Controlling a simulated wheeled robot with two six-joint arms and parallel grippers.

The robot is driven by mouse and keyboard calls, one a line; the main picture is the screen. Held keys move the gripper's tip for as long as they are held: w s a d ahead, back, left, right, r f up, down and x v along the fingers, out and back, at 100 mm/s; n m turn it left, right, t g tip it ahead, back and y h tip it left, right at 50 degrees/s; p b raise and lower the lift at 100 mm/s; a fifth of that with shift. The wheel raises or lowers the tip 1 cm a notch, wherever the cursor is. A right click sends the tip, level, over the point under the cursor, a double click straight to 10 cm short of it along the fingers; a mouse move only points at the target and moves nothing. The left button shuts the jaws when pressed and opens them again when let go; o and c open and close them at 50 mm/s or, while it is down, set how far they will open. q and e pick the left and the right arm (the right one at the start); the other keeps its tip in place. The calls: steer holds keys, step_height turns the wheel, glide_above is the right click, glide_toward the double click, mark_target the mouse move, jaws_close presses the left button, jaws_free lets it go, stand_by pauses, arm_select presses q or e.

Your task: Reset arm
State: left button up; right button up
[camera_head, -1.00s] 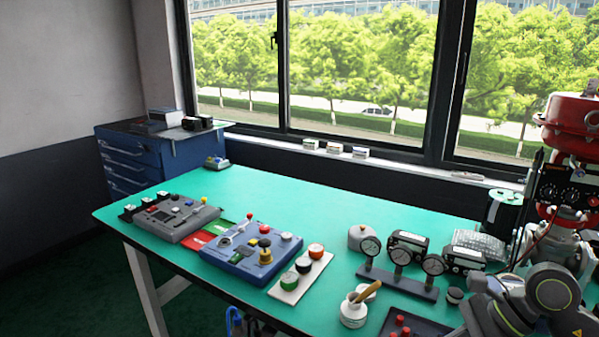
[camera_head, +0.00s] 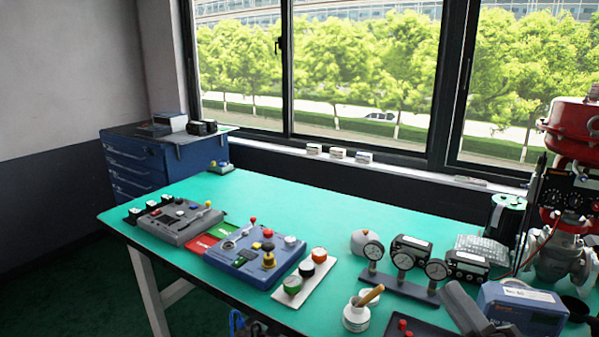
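The green-topped table (camera_head: 330,225) lies in front of me.
A blue control box (camera_head: 228,256) and a grey one (camera_head: 165,230) stand on the left of the table. Gauges on a stand (camera_head: 403,258), a white pot (camera_head: 356,316), a blue-white box (camera_head: 525,303) and a red valve assembly (camera_head: 575,130) are on the right. The middle back is clear.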

steer(key=s+d+f+m+h, duration=0.1)
steer(key=d+f+m+h, duration=0.85)
steer(key=m+h, duration=0.75)
steer(key=s+d+f+m+g+h, duration=0.1)
steer(key=s+f+m+g, duration=0.2)
steer(key=f+m+g, duration=0.15)
steer(key=s+d+f+m+g, duration=0.2)
steer(key=s+f+m+g, duration=0.1)
steer(key=f, duration=0.3)
steer(key=s+a+f+m+g+y, duration=0.2)
steer(key=s+a+f+g, duration=0.1)
steer(key=s+f+g, duration=0.4)
steer(key=s+a+f+m+g+y, duration=0.1)
steer(key=s+a+f+m+g, duration=0.15)
steer(key=s+f, duration=0.45)
step_height(320, 180, down, 20)
steer(key=s+d+r+g+p, duration=0.1)
steer(key=s+p, duration=0.1)
steer(key=p, duration=0.1)
steer(key=s+a+f+g+y+p, duration=0.1)
steer(key=s+f, duration=1.3)
steer(key=s, duration=0.1)
steer(key=shift+f+p, duration=0.3)
steer(key=shift+p, duration=0.1)
steer(key=shift+s, duration=0.1)
